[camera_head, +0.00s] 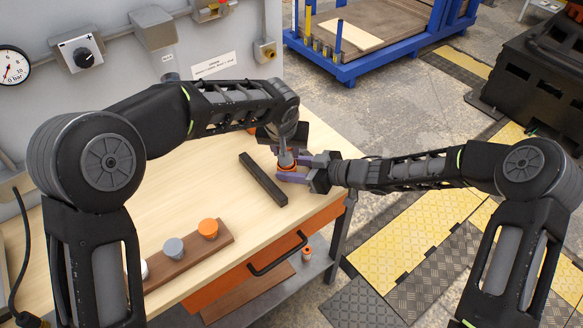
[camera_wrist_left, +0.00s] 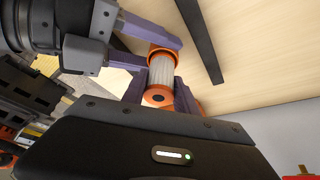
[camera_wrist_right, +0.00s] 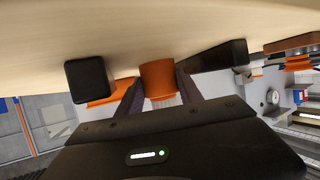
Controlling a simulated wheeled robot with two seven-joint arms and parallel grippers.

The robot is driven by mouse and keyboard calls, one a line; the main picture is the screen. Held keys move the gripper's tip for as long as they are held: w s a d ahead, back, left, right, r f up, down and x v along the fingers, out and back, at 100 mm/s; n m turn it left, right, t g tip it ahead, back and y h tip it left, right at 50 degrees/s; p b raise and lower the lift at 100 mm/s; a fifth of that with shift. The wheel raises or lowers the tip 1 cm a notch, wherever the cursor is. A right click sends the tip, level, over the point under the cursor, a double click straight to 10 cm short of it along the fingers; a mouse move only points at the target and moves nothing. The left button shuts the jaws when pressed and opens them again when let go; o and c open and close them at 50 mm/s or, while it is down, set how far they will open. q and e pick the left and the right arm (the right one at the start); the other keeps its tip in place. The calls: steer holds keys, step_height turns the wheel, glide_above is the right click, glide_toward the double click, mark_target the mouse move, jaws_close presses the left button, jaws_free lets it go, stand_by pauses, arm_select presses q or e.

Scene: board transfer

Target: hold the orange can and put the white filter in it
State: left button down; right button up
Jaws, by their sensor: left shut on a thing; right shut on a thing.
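The orange can (camera_head: 287,176) is upright at the right edge of the workbench. My right gripper (camera_head: 292,172) comes from the right and is shut on it. The can also shows between the fingers in the right wrist view (camera_wrist_right: 158,76). The white pleated filter (camera_wrist_left: 161,72) has an orange end cap. My left gripper (camera_wrist_left: 163,88) is shut on it from above. The filter stands in line with the can, its far end at the can's orange rim. How deep it sits inside is hidden.
A black bar (camera_head: 262,178) lies on the bench (camera_head: 200,190) left of the can. A brown board (camera_head: 185,258) with orange, grey and white caps lies near the front. An orange drawer with a black handle (camera_head: 277,254) is below. Bare bench lies between bar and board.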

arm_select(q)
steer(key=shift+f, duration=0.45)
steer(key=c, duration=0.9)
jaws_free()
steer(key=v, duration=1.2)
arm_select(e)
steer(key=o, duration=1.4)
